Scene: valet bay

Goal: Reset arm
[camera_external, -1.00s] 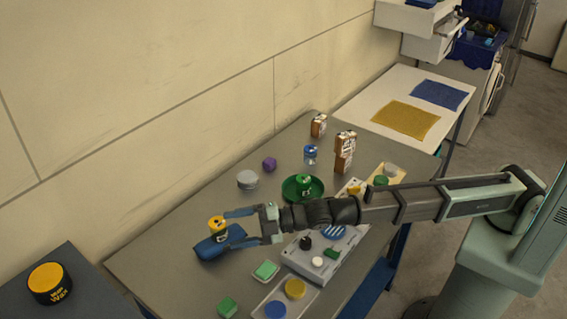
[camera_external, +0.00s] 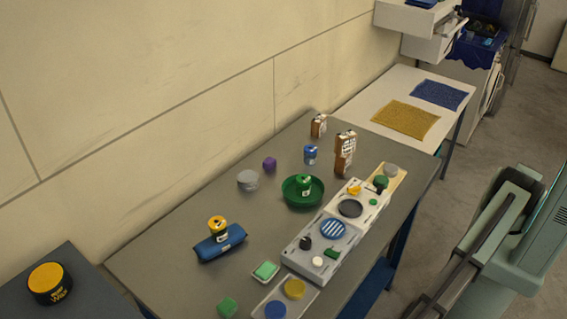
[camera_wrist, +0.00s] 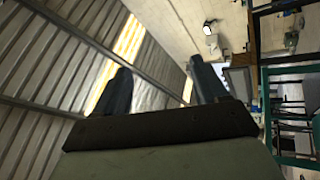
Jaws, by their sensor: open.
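My gripper (camera_wrist: 158,88) shows in the wrist view with its two fingers apart and nothing between them. Behind the fingers are a ribbed ceiling, a bright strip and a wall. In the external view my arm is folded back at the right edge, clear of the bench, and the gripper itself is out of that picture. On the grey bench (camera_external: 190,290), a yellow-topped can (camera_external: 217,225) rests on a blue rolled cloth or pad (camera_external: 222,243).
A green bowl (camera_external: 290,196) holds a green can. Pale trays (camera_external: 310,265) with small discs and blocks line the bench's right edge. A round wax tin (camera_external: 48,284) sits at lower left. A white table (camera_external: 385,88) with yellow and blue cloths stands behind.

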